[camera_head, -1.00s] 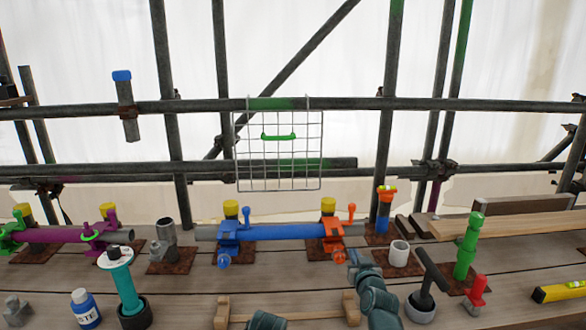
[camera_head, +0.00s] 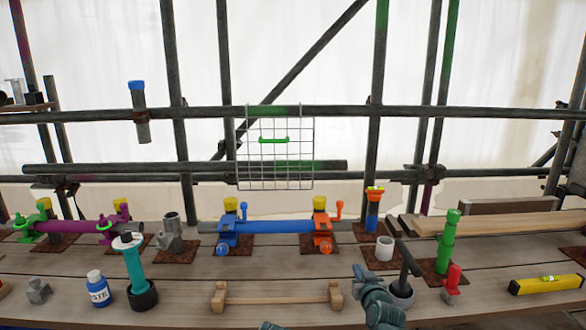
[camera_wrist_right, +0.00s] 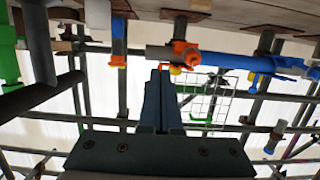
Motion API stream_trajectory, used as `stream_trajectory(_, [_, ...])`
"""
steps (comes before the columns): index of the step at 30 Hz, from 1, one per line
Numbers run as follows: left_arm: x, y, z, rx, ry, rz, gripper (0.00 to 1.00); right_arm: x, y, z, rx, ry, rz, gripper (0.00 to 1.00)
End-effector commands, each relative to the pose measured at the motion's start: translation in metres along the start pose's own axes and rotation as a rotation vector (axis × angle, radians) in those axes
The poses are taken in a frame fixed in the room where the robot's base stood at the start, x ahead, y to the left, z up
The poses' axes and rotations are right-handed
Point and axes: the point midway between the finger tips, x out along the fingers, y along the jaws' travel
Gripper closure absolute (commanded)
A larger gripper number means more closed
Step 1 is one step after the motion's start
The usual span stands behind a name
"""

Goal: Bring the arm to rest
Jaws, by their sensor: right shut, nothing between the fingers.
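My right gripper (camera_head: 359,270) is low over the front of the wooden bench (camera_head: 190,292), with its teal arm coming up from the bottom edge. In the right wrist view, which is upside down, its two dark fingers (camera_wrist_right: 161,75) lie together with nothing between them. Behind the fingertips in that view are the orange clamp (camera_wrist_right: 184,54) and the blue tube (camera_wrist_right: 240,62), apart from the fingers as far as I can tell. My left gripper is out of view; only a small teal arm part shows at the bottom edge of the head view.
A black-handled tool in a grey cup (camera_head: 402,290) stands just right of my right gripper. A wooden stand (camera_head: 275,299) lies to its left, and a white cup (camera_head: 384,248) behind. A green post (camera_head: 448,240), red piece (camera_head: 452,280) and yellow level (camera_head: 545,285) are further right.

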Motion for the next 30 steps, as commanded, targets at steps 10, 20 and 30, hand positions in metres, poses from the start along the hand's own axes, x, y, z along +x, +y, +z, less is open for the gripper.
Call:
stream_trajectory(10, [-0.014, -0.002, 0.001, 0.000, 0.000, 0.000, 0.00, -0.011, -0.046, 0.027, -0.026, -0.183, -0.101, 1.00])
stream_trajectory(20, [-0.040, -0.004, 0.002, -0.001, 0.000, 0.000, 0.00, -0.062, -0.113, 0.084, -0.097, -0.573, -0.227, 1.00])
stream_trajectory(30, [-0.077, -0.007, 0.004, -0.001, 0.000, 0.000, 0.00, -0.198, -0.143, 0.138, -0.261, -1.201, -0.181, 1.00])
